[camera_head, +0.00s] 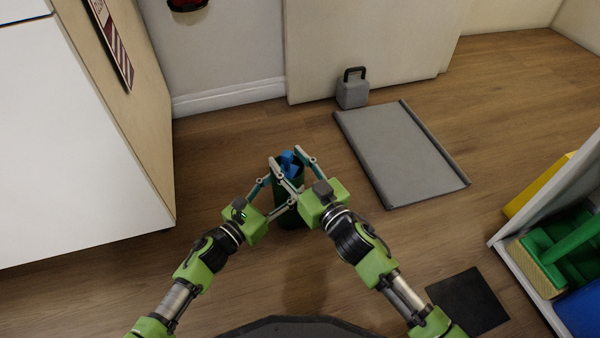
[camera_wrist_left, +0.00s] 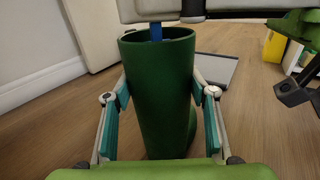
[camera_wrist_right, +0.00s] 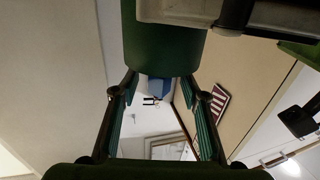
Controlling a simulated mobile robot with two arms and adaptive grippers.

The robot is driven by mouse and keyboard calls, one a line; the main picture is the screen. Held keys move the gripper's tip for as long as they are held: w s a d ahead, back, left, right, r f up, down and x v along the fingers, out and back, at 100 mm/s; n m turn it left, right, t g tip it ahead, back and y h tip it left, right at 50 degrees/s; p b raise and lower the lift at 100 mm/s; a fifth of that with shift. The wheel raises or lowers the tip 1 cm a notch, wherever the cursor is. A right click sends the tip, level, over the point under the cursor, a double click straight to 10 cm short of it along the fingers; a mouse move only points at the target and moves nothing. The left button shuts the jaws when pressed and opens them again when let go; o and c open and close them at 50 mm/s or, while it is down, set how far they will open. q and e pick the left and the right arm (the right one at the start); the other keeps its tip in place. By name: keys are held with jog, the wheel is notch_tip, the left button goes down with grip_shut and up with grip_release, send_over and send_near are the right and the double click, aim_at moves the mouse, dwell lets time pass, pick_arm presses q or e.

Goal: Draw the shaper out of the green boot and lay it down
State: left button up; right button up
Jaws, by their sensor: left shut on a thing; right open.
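The green boot (camera_head: 292,218) stands upright on the floor in front of me, its shaft filling the middle of the left wrist view (camera_wrist_left: 160,95). The blue shaper (camera_head: 288,160) sticks up out of its top opening; a narrow blue part shows at the rim in the left wrist view (camera_wrist_left: 156,32). My left gripper (camera_wrist_left: 158,88) is shut on the boot's shaft, one finger on each side. My right gripper (camera_wrist_right: 159,82) is open at the boot's top, with blue of the shaper (camera_wrist_right: 156,88) visible between its fingers. The shaper's lower part is hidden inside the boot.
A grey mat (camera_head: 400,155) lies to the right, with a grey weight (camera_head: 352,90) behind it. A white cabinet (camera_head: 70,140) stands at the left. A shelf with green and blue bins (camera_head: 560,250) is at the right. A dark square (camera_head: 468,302) lies at lower right.

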jog(key=shift+w+a, duration=0.35)
jog(key=shift+w, duration=0.15)
grip_shut()
jog(key=shift+r, duration=0.3)
dwell(0.4)
jog(key=shift+r, duration=0.8)
jog(key=shift+r, duration=0.1)
jog(key=shift+r, duration=1.9)
